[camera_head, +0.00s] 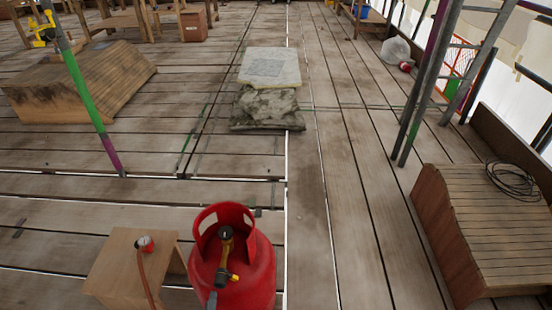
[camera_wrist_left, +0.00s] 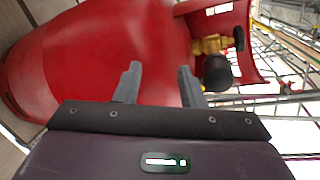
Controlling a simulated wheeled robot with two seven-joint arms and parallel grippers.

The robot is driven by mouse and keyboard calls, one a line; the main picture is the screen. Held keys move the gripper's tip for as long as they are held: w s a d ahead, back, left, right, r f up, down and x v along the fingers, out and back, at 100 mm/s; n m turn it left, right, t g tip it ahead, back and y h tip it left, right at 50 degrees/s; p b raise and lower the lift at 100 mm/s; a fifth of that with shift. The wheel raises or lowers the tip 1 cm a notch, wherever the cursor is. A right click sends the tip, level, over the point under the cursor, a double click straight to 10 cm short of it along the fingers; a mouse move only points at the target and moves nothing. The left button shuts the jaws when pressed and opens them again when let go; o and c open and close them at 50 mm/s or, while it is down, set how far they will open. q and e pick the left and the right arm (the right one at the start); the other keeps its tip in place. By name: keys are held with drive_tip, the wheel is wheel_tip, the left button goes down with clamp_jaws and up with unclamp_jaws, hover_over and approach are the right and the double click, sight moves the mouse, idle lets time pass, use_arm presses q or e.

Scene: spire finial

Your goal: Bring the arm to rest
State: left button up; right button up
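My left gripper (camera_wrist_left: 159,84) shows in the left wrist view with its two grey fingers apart and nothing between them. The red gas cylinder (camera_wrist_left: 105,50) fills the view behind the fingers; I cannot tell whether they touch it. Its brass valve (camera_wrist_left: 208,45) and a dark round part (camera_wrist_left: 217,73) are just right of the fingers. In the head view the red cylinder (camera_head: 262,270) stands upright at the bottom centre. My right gripper is not in view.
A low wooden stand (camera_head: 112,262) holds a red gauge (camera_head: 145,243) with a hose, left of the cylinder. Stacked slabs (camera_head: 270,68) lie farther off. A slatted ramp (camera_head: 490,225) with coiled cable (camera_head: 513,180) is right. The plank floor (camera_head: 345,210) between is clear.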

use_arm(q)
drive_tip(key=s+d+f+n+g, duration=0.3)
drive_tip(key=s+n+g, duration=0.2)
drive_tip(key=n+g, duration=0.5)
drive_tip(key=s+a+r+n+g+h, duration=0.15)
drive_tip(key=s+r+n+g, duration=0.25)
drive_tip(key=s+n, duration=0.5)
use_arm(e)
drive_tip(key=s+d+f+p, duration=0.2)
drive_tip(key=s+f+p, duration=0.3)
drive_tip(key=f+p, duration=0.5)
use_arm(q)
drive_tip(key=s+a+f+p, duration=0.3)
drive_tip(key=s+f, duration=0.2)
drive_tip(key=s, duration=0.3)
drive_tip(key=s+a+f+p, duration=0.3)
drive_tip(key=s+f, duration=0.2)
drive_tip(key=s, duration=0.4)
drive_tip(key=shift+s+n+g+y+p, duration=0.3)
drive_tip(key=shift+y+p, duration=0.05)
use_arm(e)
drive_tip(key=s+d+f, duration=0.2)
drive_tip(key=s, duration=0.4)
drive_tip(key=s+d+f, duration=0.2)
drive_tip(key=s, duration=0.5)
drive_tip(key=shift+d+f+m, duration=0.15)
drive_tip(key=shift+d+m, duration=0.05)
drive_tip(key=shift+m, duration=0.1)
